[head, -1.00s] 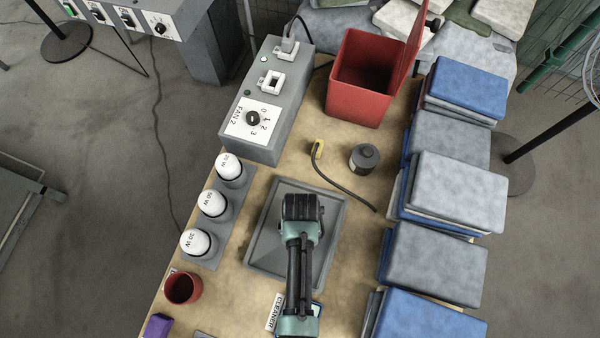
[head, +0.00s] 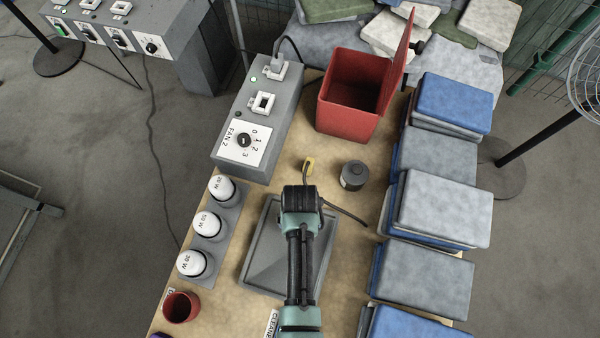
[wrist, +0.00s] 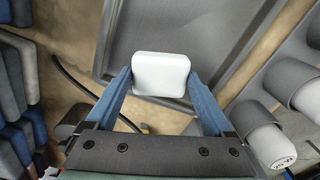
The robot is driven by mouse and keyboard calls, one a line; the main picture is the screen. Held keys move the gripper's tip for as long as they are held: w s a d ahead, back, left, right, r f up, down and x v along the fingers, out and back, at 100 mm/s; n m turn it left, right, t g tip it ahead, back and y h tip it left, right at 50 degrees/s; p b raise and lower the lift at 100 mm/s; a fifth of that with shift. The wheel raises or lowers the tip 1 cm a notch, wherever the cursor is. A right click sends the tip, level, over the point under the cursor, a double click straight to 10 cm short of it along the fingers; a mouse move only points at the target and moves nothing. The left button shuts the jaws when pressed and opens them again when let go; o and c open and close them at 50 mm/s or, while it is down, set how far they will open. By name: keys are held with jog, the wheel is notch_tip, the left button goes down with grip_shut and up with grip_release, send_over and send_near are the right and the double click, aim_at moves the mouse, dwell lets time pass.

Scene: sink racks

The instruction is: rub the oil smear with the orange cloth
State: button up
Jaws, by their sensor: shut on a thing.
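In the wrist view my gripper (wrist: 160,84) is shut on a pale white block with rounded edges (wrist: 160,72), held between its two blue fingers. The block is over or near the edge of the grey tray (wrist: 180,25); I cannot tell its height. In the head view my wrist covers the far edge of the same tray (head: 262,255), and the fingers and block are hidden beneath it. I see no orange cloth and no oil smear in either view.
A grey FAN 2 box (head: 262,115), a red bin with raised lid (head: 348,108) and a dark round canister (head: 353,175) stand beyond the tray. White bulbs (head: 207,224) and a red cup (head: 181,307) are left. Stacked blue and grey slabs (head: 437,205) line the right. A dark cable (head: 345,212) lies nearby.

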jog(key=shift+r+p, duration=1.65)
jog(key=shift+r, duration=0.4)
